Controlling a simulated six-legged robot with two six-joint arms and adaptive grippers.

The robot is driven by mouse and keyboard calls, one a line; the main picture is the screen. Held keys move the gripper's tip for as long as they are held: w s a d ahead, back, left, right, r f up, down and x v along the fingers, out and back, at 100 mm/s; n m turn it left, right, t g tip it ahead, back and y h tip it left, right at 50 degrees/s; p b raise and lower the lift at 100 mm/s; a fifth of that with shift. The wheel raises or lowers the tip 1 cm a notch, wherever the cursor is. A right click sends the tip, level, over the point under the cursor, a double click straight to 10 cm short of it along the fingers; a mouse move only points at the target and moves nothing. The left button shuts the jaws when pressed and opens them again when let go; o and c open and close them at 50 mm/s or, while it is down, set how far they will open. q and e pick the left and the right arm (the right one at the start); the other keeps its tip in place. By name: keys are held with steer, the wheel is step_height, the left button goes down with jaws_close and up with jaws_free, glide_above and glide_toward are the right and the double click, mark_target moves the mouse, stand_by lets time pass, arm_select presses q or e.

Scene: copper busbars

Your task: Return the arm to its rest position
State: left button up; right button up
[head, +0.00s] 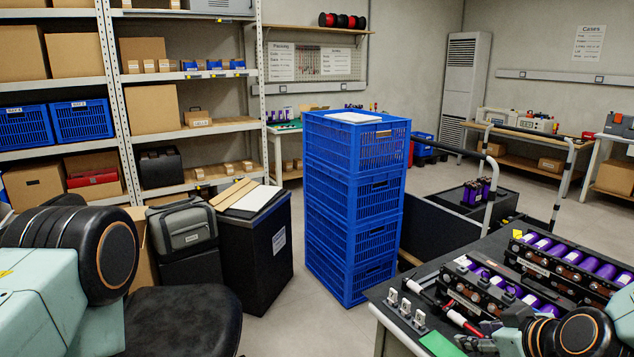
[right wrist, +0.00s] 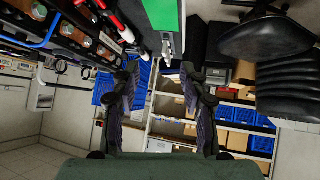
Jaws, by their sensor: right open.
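My right gripper (head: 478,339) is low at the right in the head view, by the near edge of the dark-topped workbench (head: 400,290). In the right wrist view its two fingers (right wrist: 158,80) are spread apart with nothing between them. My right arm comes in from the bottom right corner and covers part of the bench. Battery modules with purple cells and copper-coloured busbars (head: 568,275) lie on the bench behind the gripper. My left arm stands at the left edge of the head view; its gripper is not shown.
Small upright metal parts (head: 405,308) stand on the bench corner. A tall stack of blue crates (head: 352,210) stands left of the bench. A black chair (head: 180,320) is at the lower left.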

steer(key=s+a+f+m+g, duration=0.1)
steer(key=s+f+g, duration=0.2)
steer(key=s+f, duration=0.4)
steer(key=s+a+f+m+g+h, duration=0.1)
steer(key=s+a+f+m+g, duration=0.1)
steer(key=s+f, duration=0.6)
steer(key=s+a+f+m+g+h, duration=0.1)
steer(key=s+f+g, duration=0.3)
steer(key=s, duration=1.1)
step_height(320, 180, down, 4)
steer(key=shift+s+a+r+m+g, duration=0.25)
steer(key=shift+s+a+m+g, duration=0.1)
steer(key=shift+a+m, duration=0.35)
steer(key=shift+c, duration=0.7)
steer(key=shift+s, duration=0.15)
